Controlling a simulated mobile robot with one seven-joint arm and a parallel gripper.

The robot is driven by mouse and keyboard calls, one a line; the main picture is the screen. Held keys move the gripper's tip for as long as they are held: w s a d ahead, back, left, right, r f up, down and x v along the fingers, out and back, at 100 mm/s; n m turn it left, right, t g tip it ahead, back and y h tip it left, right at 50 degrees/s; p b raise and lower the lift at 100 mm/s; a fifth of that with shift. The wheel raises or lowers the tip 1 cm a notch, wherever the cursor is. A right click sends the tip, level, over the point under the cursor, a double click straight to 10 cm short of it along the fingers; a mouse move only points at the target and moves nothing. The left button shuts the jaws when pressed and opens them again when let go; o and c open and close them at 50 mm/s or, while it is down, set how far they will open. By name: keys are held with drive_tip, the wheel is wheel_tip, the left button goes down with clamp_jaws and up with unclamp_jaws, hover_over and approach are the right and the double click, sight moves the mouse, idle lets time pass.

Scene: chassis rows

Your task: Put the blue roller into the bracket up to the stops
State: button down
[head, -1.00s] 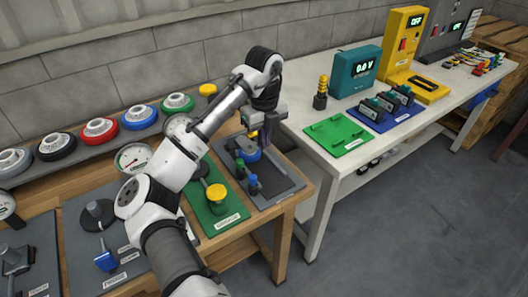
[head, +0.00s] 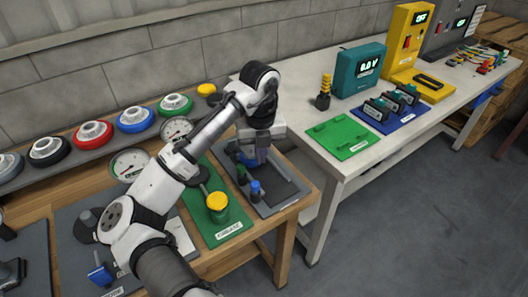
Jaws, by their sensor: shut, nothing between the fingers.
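My gripper (head: 262,156) hangs shut and empty over the dark grey board (head: 285,198) at the right end of the wooden bench. A blue rounded part (head: 247,160), which looks like the roller, shows just left of the fingertips and is partly hidden by my arm. I cannot tell whether it touches the gripper or whether it sits in a bracket. A green-capped post (head: 241,173) and a blue-capped post (head: 255,189) stand in front of it on the same board. The bracket itself cannot be made out clearly.
A green board with a yellow knob (head: 217,202) lies left of the grey board. Several coloured wheels line the shelf behind, such as a green one (head: 175,104). On the white table are a green plate (head: 342,138) and a teal meter (head: 358,69).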

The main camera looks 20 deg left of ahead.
sight(257, 165)
wheel_tip(257, 165, down, 8)
drive_tip(key=shift+d+f, duration=0.1)
drive_tip(key=w+a+p, duration=0.1)
drive_tip(key=w, duration=0.1)
drive_tip(key=shift+w+a+r+p, duration=0.2)
drive_tip(key=shift+w+a+p, duration=0.15)
drive_tip(key=shift+w+p, duration=0.05)
drive_tip(key=shift+w+a, duration=0.2)
drive_tip(key=shift+w, duration=0.15)
drive_tip(key=shift+f, duration=0.1)
drive_tip(key=shift+w+a, duration=0.25)
drive_tip(key=shift+w, duration=0.3)
drive_tip(key=shift+w+a, duration=0.15)
drive_tip(key=shift+a+r, duration=0.1)
drive_tip(key=shift+r, duration=0.15)
